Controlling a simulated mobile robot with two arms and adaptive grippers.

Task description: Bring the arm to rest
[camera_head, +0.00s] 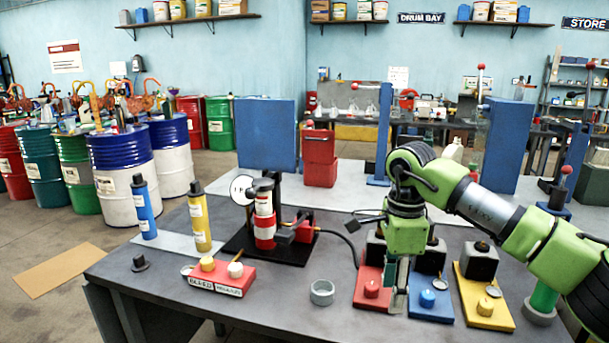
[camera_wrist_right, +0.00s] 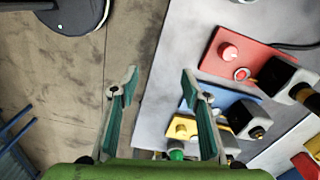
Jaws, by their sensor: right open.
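My right arm (camera_head: 475,205) is green with a grey section and comes in from the right over the table. My right gripper (camera_head: 397,290) points down in front of the red and blue plates, near the table's front. Its two fingers stand apart in the right wrist view (camera_wrist_right: 160,85), with nothing between them. The red plate (camera_head: 368,300), blue plate (camera_head: 432,312) and yellow plate (camera_head: 490,315) bear knobs and dark blocks; the gripper hides part of the red one. My left gripper is in neither view.
Drums (camera_head: 123,178) stand at left. Bare floor shows left in the right wrist view.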

